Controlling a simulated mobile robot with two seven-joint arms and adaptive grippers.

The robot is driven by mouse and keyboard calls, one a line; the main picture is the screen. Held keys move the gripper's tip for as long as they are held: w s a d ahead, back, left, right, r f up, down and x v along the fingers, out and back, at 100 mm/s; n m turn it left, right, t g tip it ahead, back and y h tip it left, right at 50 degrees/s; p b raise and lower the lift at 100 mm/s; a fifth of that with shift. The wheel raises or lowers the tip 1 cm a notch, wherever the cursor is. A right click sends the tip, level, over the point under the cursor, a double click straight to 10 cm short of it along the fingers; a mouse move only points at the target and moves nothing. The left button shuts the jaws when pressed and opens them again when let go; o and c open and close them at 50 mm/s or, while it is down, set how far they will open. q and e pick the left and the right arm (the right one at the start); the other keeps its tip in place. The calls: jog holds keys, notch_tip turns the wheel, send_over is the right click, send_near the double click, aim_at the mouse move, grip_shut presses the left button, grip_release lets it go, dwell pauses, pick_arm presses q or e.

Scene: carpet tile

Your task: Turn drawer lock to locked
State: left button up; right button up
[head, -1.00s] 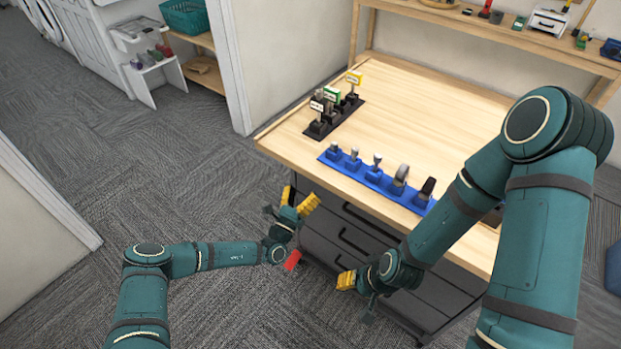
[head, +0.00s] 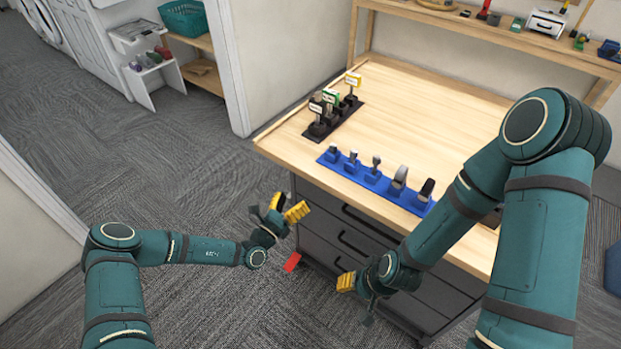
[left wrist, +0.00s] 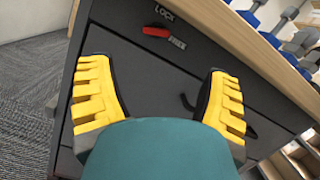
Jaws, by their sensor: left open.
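The drawer lock is a red lever (left wrist: 156,31) on the dark cabinet front, high in the left wrist view. It lies roughly level in that picture, one end near the word FREE; the word LOCK is above it. My left gripper (head: 287,207) is open and empty in front of the cabinet's left end. In the left wrist view, its yellow fingers (left wrist: 160,72) are wide apart, and the lever is beyond them, untouched. In the head view I cannot make out the lever. My right gripper (head: 347,282) is low before the drawers; its opening is unclear.
The wooden worktop (head: 430,110) carries a blue rack (head: 370,181) of tools and a black rack (head: 335,117) of labelled items. Black drawer handles (head: 355,240) stick out in front. A red piece (head: 292,262) is low by the cabinet. Carpet is clear to the left.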

pick_arm(q)
jog(key=w+d+r+g+b, duration=0.1)
jog(key=w+d+g+b, duration=0.1)
jog(key=w+d, duration=0.4)
jog(key=w, duration=0.4)
jog(key=shift+r+m, duration=0.3)
jog(key=shift+r, duration=0.1)
jog(key=shift+d, duration=0.1)
jog(key=c, duration=1.2)
